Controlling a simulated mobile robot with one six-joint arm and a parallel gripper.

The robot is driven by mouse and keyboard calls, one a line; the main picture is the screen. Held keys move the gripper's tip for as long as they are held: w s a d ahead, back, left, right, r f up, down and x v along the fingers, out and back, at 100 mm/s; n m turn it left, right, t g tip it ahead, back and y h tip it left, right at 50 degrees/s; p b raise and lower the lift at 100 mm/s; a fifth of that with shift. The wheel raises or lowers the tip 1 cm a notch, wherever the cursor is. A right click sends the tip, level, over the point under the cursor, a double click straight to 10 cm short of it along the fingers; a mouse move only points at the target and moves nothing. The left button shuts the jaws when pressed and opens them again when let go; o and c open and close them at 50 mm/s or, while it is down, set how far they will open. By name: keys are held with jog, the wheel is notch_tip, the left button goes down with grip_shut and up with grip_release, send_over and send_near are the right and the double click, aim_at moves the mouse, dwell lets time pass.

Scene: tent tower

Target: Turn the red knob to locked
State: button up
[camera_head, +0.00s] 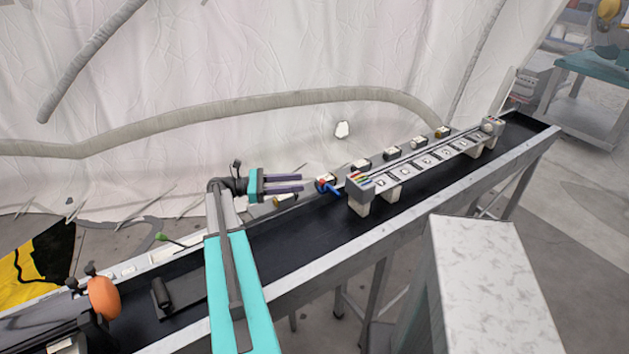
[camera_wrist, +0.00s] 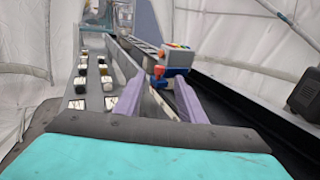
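A small red knob (camera_head: 321,183) with a blue lever-like part (camera_head: 332,189) sits near the left end of a grey panel, on the long black-topped bench. In the wrist view the red part (camera_wrist: 158,72) and the blue part (camera_wrist: 160,84) show between or just beyond my fingertips. My gripper (camera_head: 301,184) has purple fingers pointing right, just left of the knob. It is open, with a gap between the fingers (camera_wrist: 159,79). Contact with the knob cannot be told. Any lock marking is too small to read.
The grey panel (camera_head: 359,184) carries coloured parts and a row of white tiles. Several dark and white blocks (camera_head: 361,166) line the bench's back edge. A white fabric wall with a thick hose (camera_head: 250,103) stands close behind. A pale box (camera_head: 490,280) stands in front.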

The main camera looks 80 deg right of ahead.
aim_at(322, 183)
jog(key=p+x, duration=0.1)
jog(key=x, duration=0.6)
jog(key=shift+p, duration=0.35)
grip_shut()
